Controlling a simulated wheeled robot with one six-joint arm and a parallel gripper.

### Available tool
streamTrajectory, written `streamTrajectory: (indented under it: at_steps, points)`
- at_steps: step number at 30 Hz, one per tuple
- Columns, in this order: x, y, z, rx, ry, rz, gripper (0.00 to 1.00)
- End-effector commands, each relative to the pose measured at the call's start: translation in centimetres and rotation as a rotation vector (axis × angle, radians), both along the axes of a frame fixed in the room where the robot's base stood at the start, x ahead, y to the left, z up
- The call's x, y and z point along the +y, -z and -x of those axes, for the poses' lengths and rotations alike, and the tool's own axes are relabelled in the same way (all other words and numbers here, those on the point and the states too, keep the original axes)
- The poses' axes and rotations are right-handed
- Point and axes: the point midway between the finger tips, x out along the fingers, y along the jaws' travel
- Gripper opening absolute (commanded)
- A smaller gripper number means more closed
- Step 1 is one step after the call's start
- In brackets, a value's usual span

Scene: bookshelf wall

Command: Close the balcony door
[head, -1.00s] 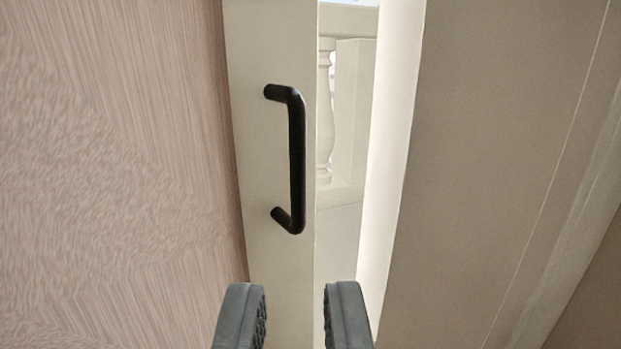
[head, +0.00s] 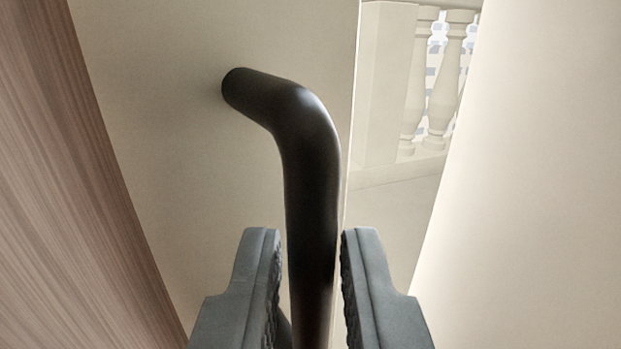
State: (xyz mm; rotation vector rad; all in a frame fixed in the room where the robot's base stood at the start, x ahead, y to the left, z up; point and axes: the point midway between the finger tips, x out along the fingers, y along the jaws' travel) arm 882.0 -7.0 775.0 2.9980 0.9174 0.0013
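The balcony door (head: 170,130) is a pale panel on the left half of the head view, standing partly open with a gap at its right edge. Its black bar handle (head: 310,170) rises from the bottom of the view and bends left into the door at the top. The lower end of the handle is out of view. My gripper (head: 312,240) is open, with one finger on each side of the bar. A narrow gap shows between the bar and each fingertip.
A pale door frame or wall (head: 535,170) fills the right side. Through the gap, a balcony balustrade (head: 445,80) and pale floor show. A brown wood-grained surface (head: 60,200) lies at the left.

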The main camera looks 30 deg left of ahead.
Motion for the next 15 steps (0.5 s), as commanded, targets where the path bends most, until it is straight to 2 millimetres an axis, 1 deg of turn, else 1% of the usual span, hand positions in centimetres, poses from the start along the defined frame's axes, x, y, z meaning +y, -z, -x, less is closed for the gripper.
streamTrajectory:
  at_steps: [3, 6, 15]
  points:
    - [0.7, 0.0, -0.9, 0.001, 0.0, -0.001, 0.17]
    - [0.9, 0.0, -1.3, -0.001, 0.0, -0.001, 0.17]
    - [1.0, 0.0, -1.5, 0.001, 0.001, -0.001, 0.17]
